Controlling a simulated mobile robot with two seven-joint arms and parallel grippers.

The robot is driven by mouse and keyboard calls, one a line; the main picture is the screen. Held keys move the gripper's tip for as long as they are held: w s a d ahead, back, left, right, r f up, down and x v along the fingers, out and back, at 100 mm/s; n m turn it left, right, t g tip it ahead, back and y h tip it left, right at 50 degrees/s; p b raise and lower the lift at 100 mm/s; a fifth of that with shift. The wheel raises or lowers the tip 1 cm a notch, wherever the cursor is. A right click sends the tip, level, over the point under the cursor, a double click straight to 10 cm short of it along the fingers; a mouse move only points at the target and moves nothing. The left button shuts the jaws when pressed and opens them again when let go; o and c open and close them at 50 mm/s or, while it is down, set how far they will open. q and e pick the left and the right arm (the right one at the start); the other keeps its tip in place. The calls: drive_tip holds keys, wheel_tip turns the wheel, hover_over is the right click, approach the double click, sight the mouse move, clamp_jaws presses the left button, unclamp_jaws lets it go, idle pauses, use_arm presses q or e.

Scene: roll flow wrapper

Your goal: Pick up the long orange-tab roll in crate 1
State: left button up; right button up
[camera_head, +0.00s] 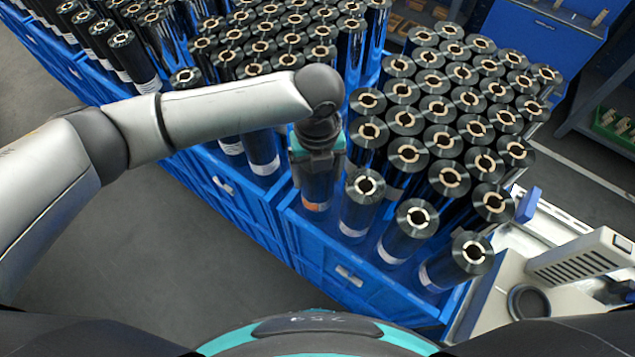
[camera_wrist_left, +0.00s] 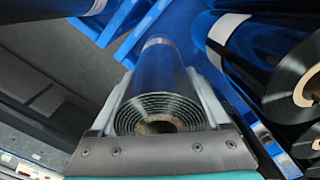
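The long dark roll with an orange tab (camera_head: 316,206) stands at the front left corner of the blue crate (camera_head: 318,250) in the head view. My left gripper (camera_head: 318,165) comes down over its top from above. In the left wrist view, the roll's wound end and core (camera_wrist_left: 158,124) sit between the two fingers (camera_wrist_left: 160,95), which lie against its sides. The gripper looks shut on the roll. The orange tab does not show in the wrist view. Whether the roll's bottom touches the crate floor is hidden. My right gripper is not in view.
Many dark rolls (camera_head: 408,154) stand close on the right and behind, some tilted. A neighbouring roll (camera_head: 362,187) is just right of the gripper. More crates with rolls (camera_head: 250,69) are at the left. A pale machine (camera_head: 580,262) stands at the right. The floor (camera_head: 190,255) in front is clear.

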use_arm(q)
clamp_jaws()
idle(0.3)
drive_tip(key=shift+w+r, duration=0.1)
drive_tip(key=shift+r, duration=0.1)
